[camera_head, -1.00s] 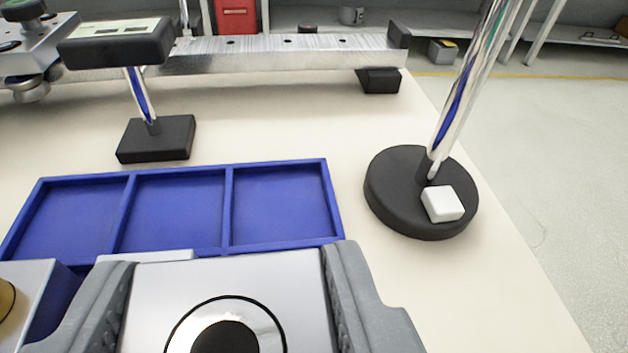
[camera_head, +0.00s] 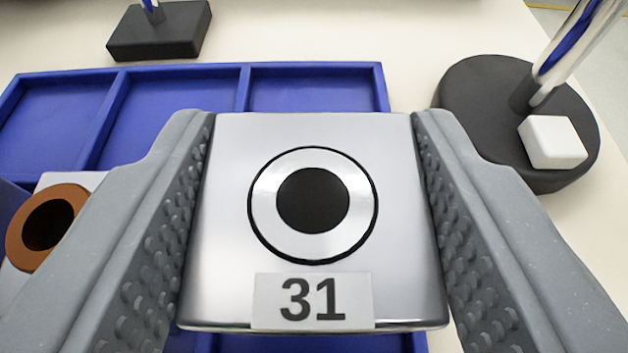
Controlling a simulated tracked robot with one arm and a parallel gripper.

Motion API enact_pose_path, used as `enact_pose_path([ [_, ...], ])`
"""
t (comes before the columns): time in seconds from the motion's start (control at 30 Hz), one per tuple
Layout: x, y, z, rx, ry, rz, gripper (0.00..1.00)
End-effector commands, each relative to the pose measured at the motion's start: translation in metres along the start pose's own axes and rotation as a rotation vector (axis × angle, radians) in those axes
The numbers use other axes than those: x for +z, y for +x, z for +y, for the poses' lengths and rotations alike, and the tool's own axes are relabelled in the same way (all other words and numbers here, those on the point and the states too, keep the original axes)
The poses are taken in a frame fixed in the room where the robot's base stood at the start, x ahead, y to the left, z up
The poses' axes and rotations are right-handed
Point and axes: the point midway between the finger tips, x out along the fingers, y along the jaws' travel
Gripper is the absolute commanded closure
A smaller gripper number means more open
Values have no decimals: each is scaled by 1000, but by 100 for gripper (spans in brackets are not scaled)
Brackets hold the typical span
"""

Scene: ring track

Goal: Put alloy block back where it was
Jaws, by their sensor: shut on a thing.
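The alloy block (camera_head: 400,280) is a silver square block with a black-centred ring on its top face and a white label reading 31. My gripper (camera_head: 314,215) is shut on it, with a grey ridged finger against its left and right sides. The blue tray (camera_head: 318,68) has several compartments. The block is over the tray's right part and hides much of it. Three back-row compartments show at least in part and look empty. I cannot tell how high the block is above the tray.
A copper-coloured ring (camera_head: 45,228) on a pale block is at the left, partly behind my finger. A round black base (camera_head: 487,90) with a metal post and a white cube (camera_head: 552,142) stands right of the tray. A black rectangular base (camera_head: 160,30) stands behind the tray.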

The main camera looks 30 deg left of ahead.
Motion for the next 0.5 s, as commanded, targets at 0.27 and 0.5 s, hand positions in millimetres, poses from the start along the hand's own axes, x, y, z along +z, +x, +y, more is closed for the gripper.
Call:
enact_pose_path([
  [0.27,6,2,0,-1,0,-1,88],
  [0.5,12,4,-1,-1,0,-2,88],
])
